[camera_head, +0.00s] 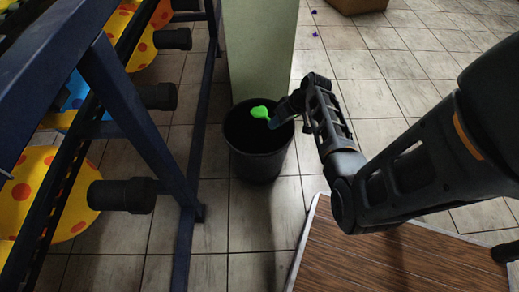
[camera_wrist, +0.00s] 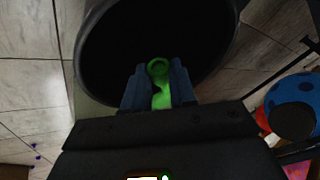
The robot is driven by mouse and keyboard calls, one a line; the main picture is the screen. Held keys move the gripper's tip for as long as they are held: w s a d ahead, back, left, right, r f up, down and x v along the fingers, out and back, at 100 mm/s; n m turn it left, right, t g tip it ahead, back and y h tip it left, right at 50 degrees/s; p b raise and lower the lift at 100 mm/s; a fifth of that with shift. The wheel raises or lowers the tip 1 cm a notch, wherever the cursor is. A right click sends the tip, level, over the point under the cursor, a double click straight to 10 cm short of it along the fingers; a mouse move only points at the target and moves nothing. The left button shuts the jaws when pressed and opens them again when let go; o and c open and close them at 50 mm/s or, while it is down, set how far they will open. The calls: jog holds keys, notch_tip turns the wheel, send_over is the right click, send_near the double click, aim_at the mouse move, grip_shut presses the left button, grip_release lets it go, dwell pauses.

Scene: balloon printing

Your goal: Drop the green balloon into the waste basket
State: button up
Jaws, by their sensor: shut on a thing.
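The green balloon (camera_head: 260,112) is small and limp, and it also shows in the wrist view (camera_wrist: 160,92) between the two fingers. My gripper (camera_head: 274,116) is shut on it; the fingertips also show in the wrist view (camera_wrist: 158,80). The waste basket (camera_head: 257,160) is black, round and open at the top. It stands on the floor near the middle of the head view. My gripper and the balloon are over its opening. In the wrist view the basket's rim (camera_wrist: 80,60) curves around the fingers. The basket's inside is dark.
A dark blue metal rack (camera_head: 130,100) with yellow dotted balloons (camera_head: 60,190) stands left of the basket. A pale green column (camera_head: 258,50) rises behind the basket. A brown wooden board (camera_head: 370,260) lies at the front right. Tiled floor is open at the back right.

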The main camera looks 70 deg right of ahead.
jog(key=shift+f+b, duration=1.3)
jog(key=shift+f, duration=0.45)
jog(key=o, duration=1)
jog(key=p+v, duration=0.3)
jog(key=v, duration=0.4)
jog(key=shift+s+r, duration=0.2)
jog(key=shift+r, duration=0.15)
